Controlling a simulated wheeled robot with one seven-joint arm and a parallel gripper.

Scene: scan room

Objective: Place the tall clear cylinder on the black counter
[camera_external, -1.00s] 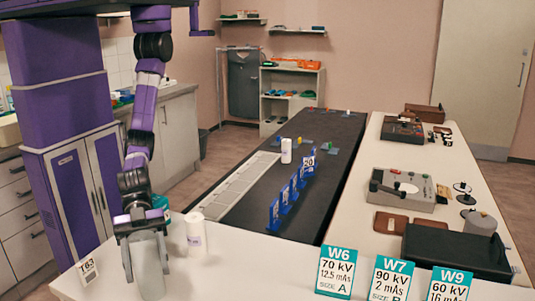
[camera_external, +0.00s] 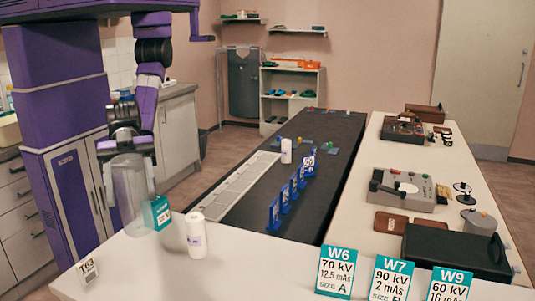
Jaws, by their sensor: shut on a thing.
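The tall clear cylinder (camera_external: 129,198) is upright, hanging below my gripper (camera_external: 125,153) at the left end of the near white counter. My gripper points down and is shut on its upper part. The exact gap between the cylinder's base and the white counter cannot be told. The black counter (camera_external: 248,219) runs from the centre to the back, to the right of my gripper and apart from the cylinder.
Blue numbered markers (camera_external: 284,198) and another white bottle (camera_external: 286,151) stand on the black counter. Its near dark stretch has bare room.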

